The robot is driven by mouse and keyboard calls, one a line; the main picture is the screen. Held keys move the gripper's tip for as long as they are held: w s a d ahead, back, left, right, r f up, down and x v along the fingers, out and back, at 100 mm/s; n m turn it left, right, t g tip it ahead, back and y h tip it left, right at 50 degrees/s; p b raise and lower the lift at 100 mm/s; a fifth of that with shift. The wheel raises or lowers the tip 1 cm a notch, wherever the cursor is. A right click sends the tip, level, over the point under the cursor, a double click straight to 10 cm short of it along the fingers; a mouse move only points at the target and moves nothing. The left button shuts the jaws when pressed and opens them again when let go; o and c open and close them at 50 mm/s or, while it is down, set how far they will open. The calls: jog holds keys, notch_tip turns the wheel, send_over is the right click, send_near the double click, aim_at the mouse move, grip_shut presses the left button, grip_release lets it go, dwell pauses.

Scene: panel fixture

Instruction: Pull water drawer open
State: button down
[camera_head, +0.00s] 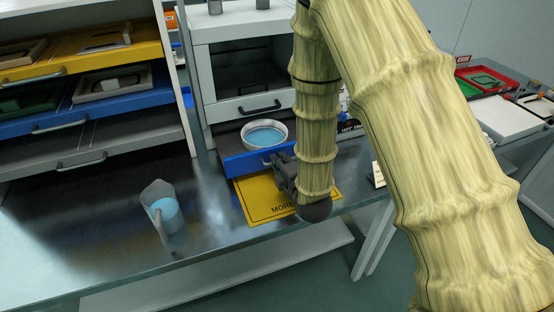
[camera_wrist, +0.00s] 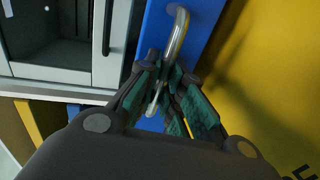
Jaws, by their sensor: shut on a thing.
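The water drawer has a blue front (camera_head: 238,165) and stands out from the bottom of the white cabinet. A round bowl of blue water (camera_head: 265,134) sits in it, in open view. In the wrist view the blue front (camera_wrist: 209,22) carries a metal bar handle (camera_wrist: 179,38). My gripper (camera_wrist: 168,92) has its green-padded fingers closed around the lower part of this handle. In the head view my gripper (camera_head: 274,164) is at the drawer front, and my arm hides the drawer's right part.
A yellow mat (camera_head: 256,205) lies below the drawer front. A clear jug with blue liquid (camera_head: 162,208) stands on the table to the left. A rack with yellow, blue and grey drawers (camera_head: 85,162) is at left. Red and green trays (camera_head: 487,80) lie at right.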

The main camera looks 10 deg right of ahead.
jog(key=c, duration=1.5)
grip_release()
jog(key=shift+s, duration=0.1)
jog(key=shift+v, duration=3.7)
